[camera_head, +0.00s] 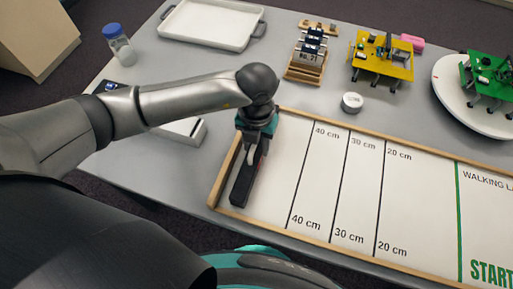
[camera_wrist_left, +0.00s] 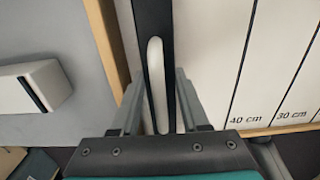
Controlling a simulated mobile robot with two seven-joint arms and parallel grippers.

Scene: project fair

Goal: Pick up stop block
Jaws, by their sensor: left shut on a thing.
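The stop block is a long black bar (camera_head: 241,188) lying along the left end of the white walking-lane board (camera_head: 275,190), left of the 40 cm line. My left gripper (camera_head: 257,152) points down over the bar. I cannot tell whether the bar touches the board. My right gripper is not in view.
The board has a raised wooden rim (camera_head: 225,172). A white box (camera_head: 187,131) lies left of it. Behind are a blue-capped jar (camera_head: 120,47), a white tray (camera_head: 210,22), a number stand (camera_head: 307,57), a small round tin (camera_head: 352,102), and yellow (camera_head: 383,62) and green (camera_head: 490,72) walker models.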

